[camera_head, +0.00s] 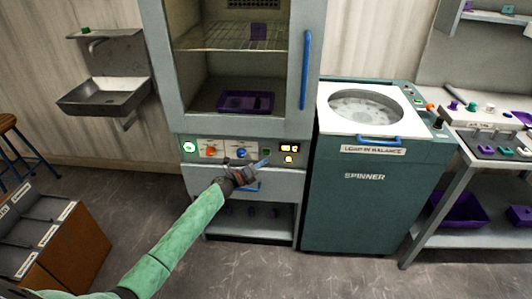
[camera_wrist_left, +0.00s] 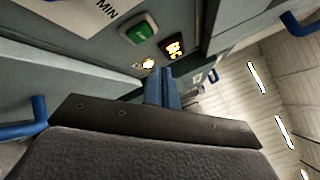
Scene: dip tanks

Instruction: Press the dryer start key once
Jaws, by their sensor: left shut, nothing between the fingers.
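The dryer is a grey cabinet (camera_head: 157,70) with a control panel along its lower front. A green key (camera_head: 267,150) sits on the panel to the right of the blue knob; it shows as a green rectangular button in the left wrist view (camera_wrist_left: 138,31). I cannot read a start label on it. My left gripper (camera_head: 265,162) is shut and empty, its blue fingertips just below the key in the head view. In the left wrist view the fingertips (camera_wrist_left: 161,78) point toward the panel near the lit lamp and display. Whether they touch the panel is unclear.
An amber display (camera_head: 289,148) and a lit lamp (camera_head: 288,159) are right of the key. A red-orange knob (camera_head: 211,151), blue knob (camera_head: 242,153) and lit green-white button (camera_head: 189,147) are left. The spinner (camera_head: 375,205) stands close on the right.

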